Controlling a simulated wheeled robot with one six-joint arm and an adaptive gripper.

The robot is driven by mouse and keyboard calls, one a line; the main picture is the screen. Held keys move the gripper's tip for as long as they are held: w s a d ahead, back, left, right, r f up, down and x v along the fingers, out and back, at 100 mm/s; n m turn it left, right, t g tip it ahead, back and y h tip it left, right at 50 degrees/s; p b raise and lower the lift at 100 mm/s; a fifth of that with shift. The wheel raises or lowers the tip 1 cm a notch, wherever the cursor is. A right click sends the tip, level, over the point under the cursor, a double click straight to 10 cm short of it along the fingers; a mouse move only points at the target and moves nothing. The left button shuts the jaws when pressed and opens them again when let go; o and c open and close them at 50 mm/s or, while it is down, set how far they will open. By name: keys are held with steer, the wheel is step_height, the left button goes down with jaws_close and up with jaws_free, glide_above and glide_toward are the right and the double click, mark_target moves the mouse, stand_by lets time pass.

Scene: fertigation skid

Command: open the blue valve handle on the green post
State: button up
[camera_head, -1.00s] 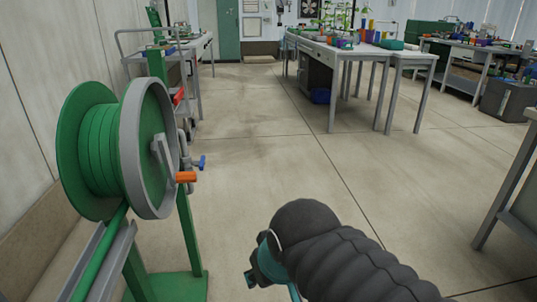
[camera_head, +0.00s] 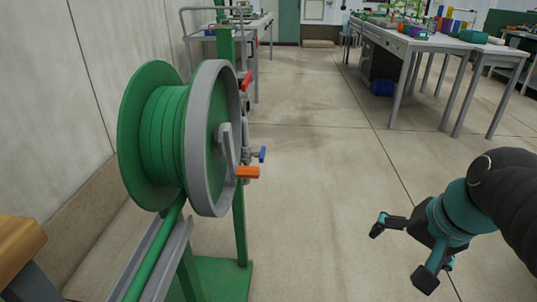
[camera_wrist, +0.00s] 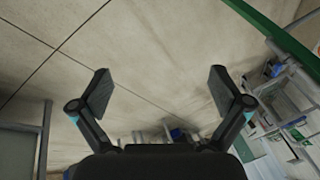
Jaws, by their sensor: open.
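The blue valve handle (camera_head: 262,154) shows in the head view just right of the hose reel, on grey pipework at the green post (camera_head: 240,215). The reel hides part of the post and pipework. My gripper (camera_head: 399,254) is open and empty in the head view, at lower right, well to the right of the valve and apart from it. In the wrist view my gripper (camera_wrist: 159,92) shows two spread fingers with only floor between them.
A green hose reel (camera_head: 165,135) with a grey rim and an orange crank grip (camera_head: 248,172) stands left, in front of the post. A red handle (camera_head: 246,81) is higher on the post. Benches (camera_head: 420,42) stand at the back right. The floor between is clear.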

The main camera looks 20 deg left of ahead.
steer(key=w+a+r+m+g+y, duration=0.2)
steer(key=w+a+m+g+y, duration=0.15)
steer(key=w+a, duration=0.75)
steer(key=m+g+y+b, duration=0.2)
steer(key=m+g+y, duration=0.3)
steer(key=m+y, duration=0.5)
glide_toward(262, 152)
steer(key=shift+n+t+y, duration=0.35)
steer(key=shift+n+y, duration=0.2)
steer(key=shift+y, duration=0.1)
steer(key=x, duration=0.3)
steer(key=f+x, duration=0.1)
steer(key=x, duration=0.5)
steer(key=shift+s+a+f, duration=0.3)
steer(key=shift+a+f, duration=0.05)
steer(key=c, duration=1)
